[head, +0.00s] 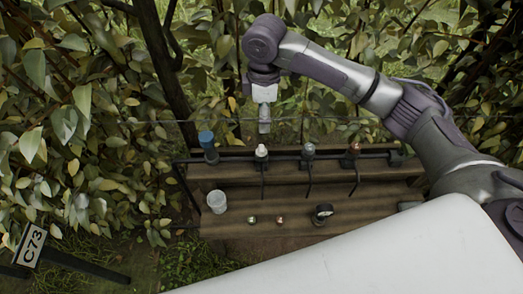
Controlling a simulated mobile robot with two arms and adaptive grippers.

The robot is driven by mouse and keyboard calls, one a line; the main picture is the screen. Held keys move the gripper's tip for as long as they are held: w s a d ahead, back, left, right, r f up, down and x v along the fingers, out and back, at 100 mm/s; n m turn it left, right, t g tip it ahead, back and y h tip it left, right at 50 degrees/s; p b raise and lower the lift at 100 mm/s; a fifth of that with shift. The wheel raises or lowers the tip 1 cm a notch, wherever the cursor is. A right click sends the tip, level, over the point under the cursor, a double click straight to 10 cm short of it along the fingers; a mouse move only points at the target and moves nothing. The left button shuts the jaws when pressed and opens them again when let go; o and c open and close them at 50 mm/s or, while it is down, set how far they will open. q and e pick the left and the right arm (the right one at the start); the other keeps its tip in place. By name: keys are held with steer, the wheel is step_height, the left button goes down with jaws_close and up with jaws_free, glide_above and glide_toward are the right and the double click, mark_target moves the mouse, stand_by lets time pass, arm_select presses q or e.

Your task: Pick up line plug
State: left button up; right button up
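Two small fittings lie on the lower wooden shelf: a pale greenish one (252,219) and a reddish one (280,220). Either might be the line plug; they are too small to tell. My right arm reaches in from the right. Its gripper (264,127) points down above the back edge of the bench, behind and above the small fittings and apart from them. Its fingers look narrow and close together, and whether they are open or shut cannot be made out. My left gripper is out of view.
The wooden bench (225,178) carries a dark pipe with a blue-topped fitting (207,146) and several upright valves. A clear cup (217,202) and a round gauge (323,211) stand on the lower shelf. Leafy branches crowd the left. A C73 sign (31,244) stands lower left.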

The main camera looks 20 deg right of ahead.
mark_target(263, 148)
step_height(263, 148, down, 13)
steer(key=shift+s+a+f+p, duration=0.1)
steer(key=shift+s+p, duration=0.05)
steer(key=shift+p, duration=0.3)
steer(key=c, duration=0.9)
